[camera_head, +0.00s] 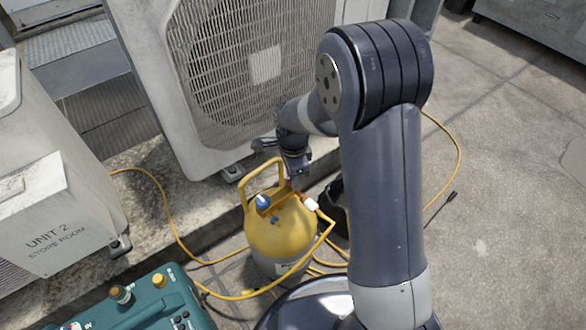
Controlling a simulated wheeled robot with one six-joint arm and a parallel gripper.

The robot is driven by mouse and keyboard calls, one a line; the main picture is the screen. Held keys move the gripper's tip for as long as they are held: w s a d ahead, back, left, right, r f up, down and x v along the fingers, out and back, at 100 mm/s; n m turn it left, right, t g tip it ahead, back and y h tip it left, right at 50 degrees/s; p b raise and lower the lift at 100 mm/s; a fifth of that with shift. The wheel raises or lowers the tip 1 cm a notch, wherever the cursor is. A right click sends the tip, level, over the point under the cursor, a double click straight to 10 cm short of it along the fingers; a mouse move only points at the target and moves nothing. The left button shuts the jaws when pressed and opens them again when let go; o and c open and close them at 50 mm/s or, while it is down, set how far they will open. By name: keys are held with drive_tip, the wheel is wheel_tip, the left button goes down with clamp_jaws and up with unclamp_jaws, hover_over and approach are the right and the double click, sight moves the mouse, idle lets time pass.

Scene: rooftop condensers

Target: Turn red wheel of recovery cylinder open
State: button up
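The recovery cylinder (283,236) stands upright on the floor, with a yellow top, a grey lower body and a yellow handle (248,179). A blue knob (262,202) sits on the left of its top and a white fitting (311,204) on the right. Only a small reddish patch shows between them, just under my gripper (291,181), so the red wheel is mostly hidden. My gripper points down above the cylinder's top, close to that patch. Its fingertips are too small and covered to tell whether they are open or shut, or whether they touch the wheel.
A large condenser (182,87) with a fan grille stands behind the cylinder on a concrete ledge. A unit marked "UNIT 2 STORE ROOM" (50,222) is at left. A teal machine (150,308) is at front left. Yellow hoses (165,205) loop around the cylinder.

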drive_tip(key=n+p, duration=0.2)
drive_tip(key=n, duration=0.3)
drive_tip(key=shift+r+n, duration=0.1)
drive_tip(key=shift+n, duration=0.2)
drive_tip(key=n+p, duration=0.2)
drive_tip(key=n, duration=0.4)
drive_tip(key=n+p, duration=0.1)
drive_tip(key=n, duration=0.5)
drive_tip(key=shift+n+p, duration=0.3)
drive_tip(key=shift+p, duration=0.05)
drive_tip(key=n, duration=0.5)
drive_tip(key=shift+p, duration=0.3)
drive_tip(key=shift+n, duration=0.3)
drive_tip(key=o, duration=1)
drive_tip(key=shift+c, duration=0.2)
wheel_tip(320, 180, up, 11)
drive_tip(key=p, duration=0.3)
drive_tip(key=shift+f, duration=0.2)
